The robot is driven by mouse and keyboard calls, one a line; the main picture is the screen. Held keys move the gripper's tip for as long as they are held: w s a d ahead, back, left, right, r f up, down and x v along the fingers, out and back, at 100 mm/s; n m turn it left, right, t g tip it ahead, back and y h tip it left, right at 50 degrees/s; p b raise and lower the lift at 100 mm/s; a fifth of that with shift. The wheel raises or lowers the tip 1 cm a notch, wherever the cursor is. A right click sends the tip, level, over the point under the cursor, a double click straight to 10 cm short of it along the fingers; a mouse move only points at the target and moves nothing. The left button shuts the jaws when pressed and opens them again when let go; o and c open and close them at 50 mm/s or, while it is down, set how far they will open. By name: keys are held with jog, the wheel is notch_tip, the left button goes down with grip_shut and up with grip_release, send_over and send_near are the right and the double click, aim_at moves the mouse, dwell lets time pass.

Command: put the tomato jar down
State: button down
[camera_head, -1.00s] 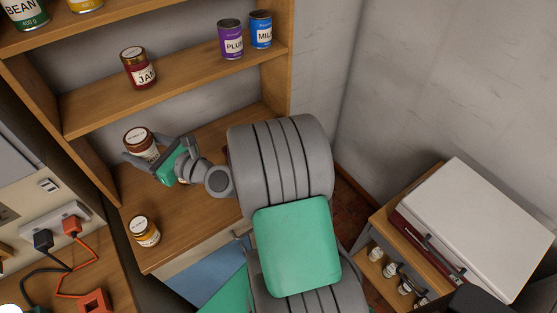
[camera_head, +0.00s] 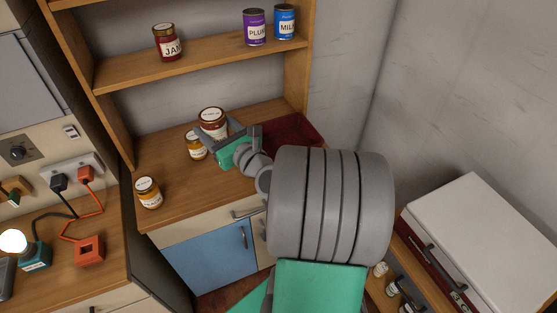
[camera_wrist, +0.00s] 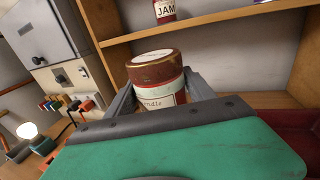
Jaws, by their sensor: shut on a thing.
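My gripper (camera_head: 222,142) is shut on a jar with a red-brown lid and pale top (camera_head: 212,122), over the back of the wooden counter (camera_head: 182,203). The held jar also shows upright between the fingers in the wrist view (camera_wrist: 154,70). Its label is partly hidden; only letters like "ndle" show, so I cannot read tomato on it. I cannot tell whether its base touches the counter. A small amber jar (camera_head: 196,147) stands just left of my gripper. Another amber jar with a pale lid (camera_head: 148,193) stands at the counter's left front.
A dark red tray (camera_head: 297,131) lies at the counter's right end. The shelf above holds a jam jar (camera_head: 168,44), a plum can (camera_head: 254,28) and a milk can (camera_head: 285,22). Bare counter shows between the two amber jars. A wall socket strip (camera_head: 72,170) is at left.

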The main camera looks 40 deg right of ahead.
jog(key=s+d+f+m+g+h+b, duration=0.1)
jog(key=s+d+f+m+h+b, duration=0.15)
jog(key=s+d+h+b, duration=0.4)
jog(key=s+d+f+m+g+h+b, duration=0.1)
jog(key=s+d+f+m+h+b, duration=0.2)
jog(key=d, duration=0.6)
jog(key=shift+y, duration=0.45)
jog(key=w+d+f, duration=0.2)
jog(key=d+f, duration=0.1)
jog(key=f, duration=0.1)
jog(key=w+d+f+b, duration=0.1)
jog(key=w+d+f, duration=0.2)
jog(key=d+f, duration=0.1)
jog(key=w+d+f+b, duration=0.1)
jog(key=w+d+f, duration=0.2)
jog(key=shift+w+d+f, duration=0.25)
jog(key=shift+d+f, duration=0.1)
jog(key=shift+f, duration=0.05)
jog(key=shift+s+a+f+b, duration=0.1)
jog(key=shift+f+b, duration=0.25)
jog(key=shift+f, duration=0.3)
